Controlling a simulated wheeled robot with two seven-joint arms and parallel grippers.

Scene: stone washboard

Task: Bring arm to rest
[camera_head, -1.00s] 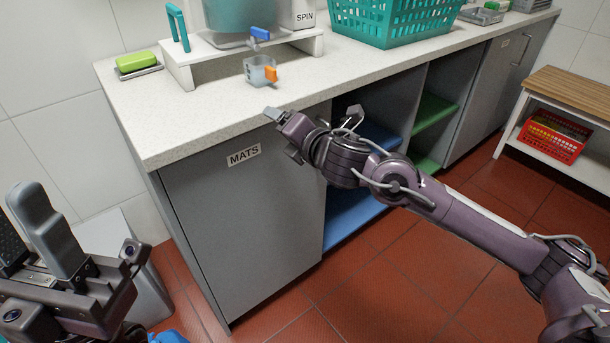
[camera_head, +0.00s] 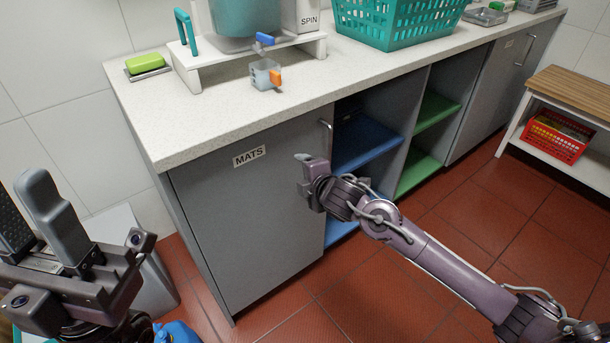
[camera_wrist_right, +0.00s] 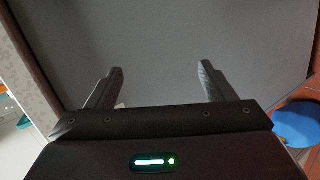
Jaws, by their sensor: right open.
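My right gripper (camera_head: 304,174) is in front of the grey cabinet door labelled MATS (camera_head: 243,205), below the counter's front edge. In the right wrist view its two fingers (camera_wrist_right: 160,85) stand apart with nothing between them, and the plain grey door fills the space ahead. My right arm reaches in from the lower right over the red floor.
Open shelves (camera_head: 365,145) stand right of the door. A wooden-topped bench (camera_head: 575,92) is at right.

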